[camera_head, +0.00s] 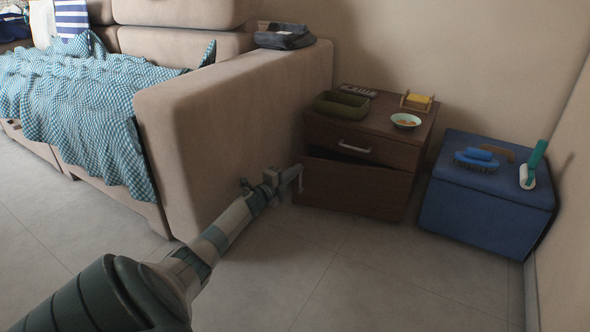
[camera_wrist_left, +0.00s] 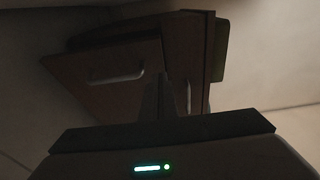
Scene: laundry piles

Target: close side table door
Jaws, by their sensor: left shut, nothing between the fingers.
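The brown wooden side table (camera_head: 378,125) stands against the wall, right of the sofa. Its lower front door (camera_head: 355,188) is ajar, with a dark gap along its top edge. A pale bar handle (camera_head: 354,147) sits on the front above the gap. My left gripper (camera_head: 299,179) is shut and empty, at the left edge of the door; I cannot tell whether it touches. In the left wrist view, its dark fingers (camera_wrist_left: 166,98) stand in front of the table, with a handle (camera_wrist_left: 118,77) to their left. That view is dark. My right gripper is not in view.
A blue box stool (camera_head: 480,213) with brushes stands right of the table. A green tray (camera_head: 341,105) and a bowl (camera_head: 406,121) sit on the tabletop. The floor (camera_head: 370,285) in front is clear.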

